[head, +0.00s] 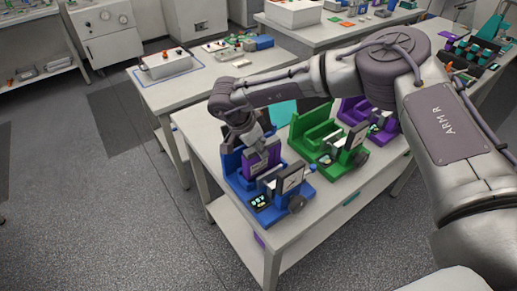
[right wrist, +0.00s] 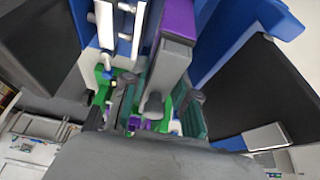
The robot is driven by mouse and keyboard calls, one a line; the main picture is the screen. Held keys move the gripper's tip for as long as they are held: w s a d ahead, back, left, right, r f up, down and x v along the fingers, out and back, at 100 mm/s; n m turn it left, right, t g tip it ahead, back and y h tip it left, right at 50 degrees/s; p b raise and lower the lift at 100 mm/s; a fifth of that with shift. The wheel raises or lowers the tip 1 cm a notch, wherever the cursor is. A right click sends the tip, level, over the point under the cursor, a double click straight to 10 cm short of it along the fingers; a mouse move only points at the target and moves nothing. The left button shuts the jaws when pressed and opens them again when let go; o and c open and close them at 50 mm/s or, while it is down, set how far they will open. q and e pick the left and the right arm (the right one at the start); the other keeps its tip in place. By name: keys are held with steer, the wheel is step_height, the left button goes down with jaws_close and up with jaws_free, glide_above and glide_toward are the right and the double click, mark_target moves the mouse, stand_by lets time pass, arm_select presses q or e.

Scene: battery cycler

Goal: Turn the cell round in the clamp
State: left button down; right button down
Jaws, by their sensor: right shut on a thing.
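The blue clamp (head: 236,180) stands at the near left end of the long bench. The purple cell (head: 252,168) is upright in it, between the blue back part and the plate at the front. My right gripper (head: 262,150) reaches down from above and is shut on the top of the cell. In the right wrist view the cell (right wrist: 172,62) shows purple with a grey edge, between the fingers of my right gripper (right wrist: 158,103). Whether the cell touches the clamp's floor or plates is hidden. My left gripper is not in view.
A green clamp (head: 318,140) stands to the right, close to the blue one, with a purple clamp (head: 356,108) beyond it. The blue clamp has a small lit display (head: 261,202) in front. A second bench (head: 200,88) stands behind. The floor at the left is clear.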

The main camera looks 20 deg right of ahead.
steer(key=shift+r+p, duration=1.3)
steer(key=shift+r, duration=1.4)
steer(key=shift+w+r, duration=0.1)
